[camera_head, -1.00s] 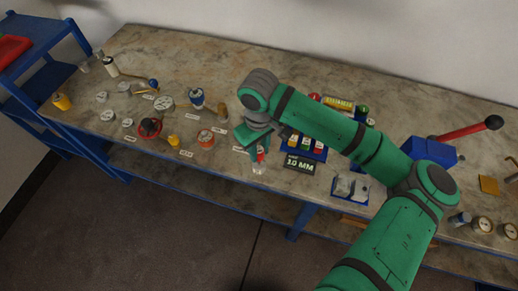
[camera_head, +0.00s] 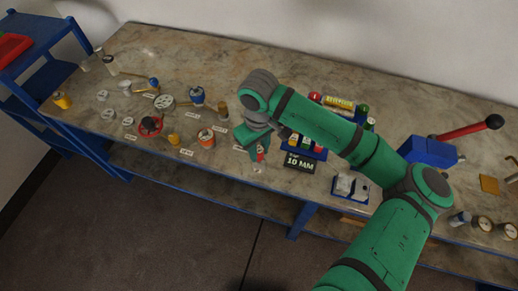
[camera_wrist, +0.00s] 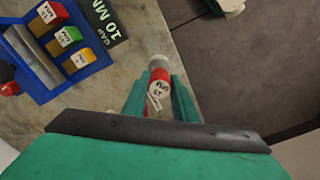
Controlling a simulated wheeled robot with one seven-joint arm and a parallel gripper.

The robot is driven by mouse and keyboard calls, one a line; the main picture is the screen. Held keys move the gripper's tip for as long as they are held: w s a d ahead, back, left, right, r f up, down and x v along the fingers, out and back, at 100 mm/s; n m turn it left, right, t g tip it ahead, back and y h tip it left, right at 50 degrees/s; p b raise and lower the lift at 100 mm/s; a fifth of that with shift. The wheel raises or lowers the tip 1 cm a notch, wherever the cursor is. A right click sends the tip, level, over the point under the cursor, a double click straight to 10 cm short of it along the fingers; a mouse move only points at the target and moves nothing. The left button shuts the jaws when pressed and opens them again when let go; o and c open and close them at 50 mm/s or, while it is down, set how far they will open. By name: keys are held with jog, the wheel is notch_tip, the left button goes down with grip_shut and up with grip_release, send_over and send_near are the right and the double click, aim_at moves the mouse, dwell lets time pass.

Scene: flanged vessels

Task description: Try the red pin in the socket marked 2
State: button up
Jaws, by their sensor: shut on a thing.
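My gripper (camera_wrist: 158,100) is shut on a red pin (camera_wrist: 160,76) with a white label with dark print, seen in the wrist view. A pale round end (camera_wrist: 157,61) shows at the pin's far end; I cannot tell whether it is part of the pin or a separate piece. In the head view my gripper (camera_head: 259,150) is low over the front edge of the bench, with red (camera_head: 261,156) between its fingers. Several flanged vessels, including an orange-banded one (camera_head: 206,138) and a grey one (camera_head: 164,102), stand to the left. Their small tags are unreadable, so I cannot pick out socket 2.
A blue rack (camera_wrist: 40,75) with red, green and orange labelled blocks stands beside my gripper, near a black "GAP 10 MM" sign (camera_head: 300,162). A blue press with a red lever (camera_head: 470,131) is at right. The bench's front edge is close to my gripper.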

jog(key=shift+w+f, duration=0.1)
jog(key=shift+f, duration=0.35)
dwell(0.3)
jog(key=shift+r, duration=0.3)
dwell(0.8)
jog(key=shift+r, duration=0.55)
jog(key=shift+f, duration=0.85)
dwell(2.2)
jog(key=shift+r, duration=0.1)
jog(key=shift+r, duration=0.75)
jog(key=shift+r, duration=3)
